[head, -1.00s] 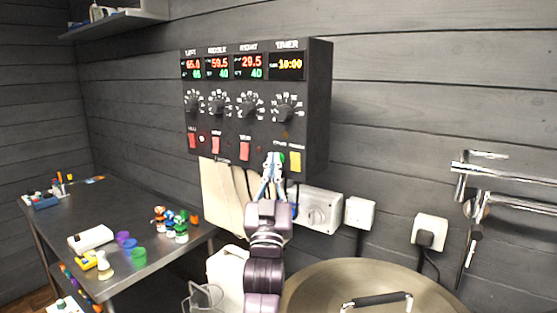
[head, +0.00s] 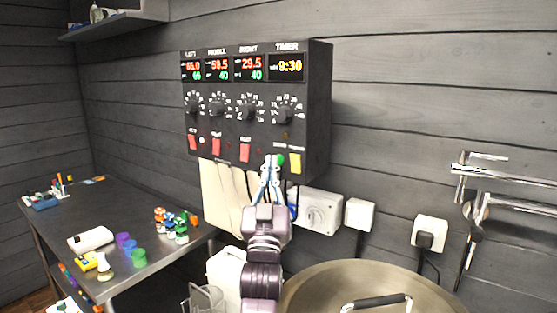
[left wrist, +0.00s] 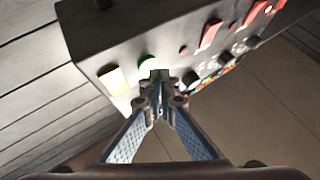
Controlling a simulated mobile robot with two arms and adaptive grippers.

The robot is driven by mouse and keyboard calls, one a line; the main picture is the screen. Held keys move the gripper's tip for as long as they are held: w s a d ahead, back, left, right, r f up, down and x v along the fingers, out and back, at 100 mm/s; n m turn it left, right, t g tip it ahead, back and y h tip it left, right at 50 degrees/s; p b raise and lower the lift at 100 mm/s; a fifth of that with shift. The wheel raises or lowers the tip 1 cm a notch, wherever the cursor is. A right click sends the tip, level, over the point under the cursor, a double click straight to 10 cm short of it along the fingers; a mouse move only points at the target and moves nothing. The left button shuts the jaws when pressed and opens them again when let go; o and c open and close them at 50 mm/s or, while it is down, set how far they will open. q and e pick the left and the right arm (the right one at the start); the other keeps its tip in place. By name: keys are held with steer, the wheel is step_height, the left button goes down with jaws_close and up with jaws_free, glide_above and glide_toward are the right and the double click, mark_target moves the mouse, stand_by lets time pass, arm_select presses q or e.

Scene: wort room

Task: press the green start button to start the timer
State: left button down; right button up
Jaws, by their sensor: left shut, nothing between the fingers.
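The black control box (head: 321,110) hangs on the wall, with the timer display (head: 287,67) at its upper right reading 9:30. The green start button (head: 281,159) is low on its front, beside a yellow switch (head: 295,163). In the left wrist view the green button (left wrist: 148,62) is partly covered by my fingertips. My left gripper (head: 272,160) is shut and empty, its tips right by the button's left side in the head view. I cannot tell whether they touch it. My right gripper is not in view.
Red switches (head: 245,150) and dials (head: 249,109) sit left of the button on the box. Below are a white socket box (head: 322,212) and a large metal lid (head: 330,275). A steel table (head: 150,200) with small coloured items stands at left.

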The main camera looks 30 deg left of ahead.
arm_select(q)
steer(key=shift+s+r, duration=0.1)
steer(key=shift+s, duration=0.1)
steer(key=shift+s, duration=0.1)
steer(key=s, duration=0.2)
steer(key=s+p, duration=0.1)
steer(key=s, duration=0.1)
steer(key=shift+s+a, duration=0.2)
steer(key=shift+s, duration=0.2)
stand_by(0.7)
